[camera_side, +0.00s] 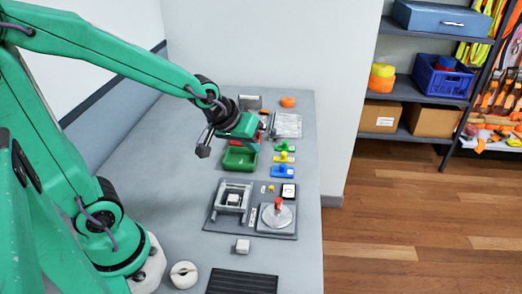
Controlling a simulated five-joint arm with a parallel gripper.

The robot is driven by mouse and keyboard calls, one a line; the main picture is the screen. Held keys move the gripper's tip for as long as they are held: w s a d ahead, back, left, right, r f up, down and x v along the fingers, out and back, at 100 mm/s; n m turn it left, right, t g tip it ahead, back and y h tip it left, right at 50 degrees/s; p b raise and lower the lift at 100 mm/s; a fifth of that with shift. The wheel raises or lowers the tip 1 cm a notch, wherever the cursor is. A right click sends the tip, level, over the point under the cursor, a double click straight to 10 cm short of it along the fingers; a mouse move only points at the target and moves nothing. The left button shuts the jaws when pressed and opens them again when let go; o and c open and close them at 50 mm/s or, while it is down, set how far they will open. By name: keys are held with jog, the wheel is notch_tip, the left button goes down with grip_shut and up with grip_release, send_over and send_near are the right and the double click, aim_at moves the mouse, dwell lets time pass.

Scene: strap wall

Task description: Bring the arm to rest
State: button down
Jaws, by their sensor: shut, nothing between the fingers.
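My gripper (206,142) hangs from the green arm above the grey bench (155,185), to the left of the green tray. Its dark fingers are shut with nothing between them. It is raised over the bench and appears to touch nothing. The green wrist housing covers part of the things behind it.
Below and right of my gripper are a green tray (240,158) and green, yellow and blue pieces (284,158). A grey fixture board (218,221) with a red-knobbed disc (277,214) lies nearer. A grey block (242,246) stands in front. The bench's left side is clear.

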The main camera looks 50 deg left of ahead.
jog(key=s+r+m+g, duration=0.1)
jog(key=s+r+m, duration=0.3)
jog(key=s, duration=0.9)
notch_tip(320, 180, up, 4)
jog(key=shift+f+m, duration=0.2)
jog(key=shift+m, duration=0.2)
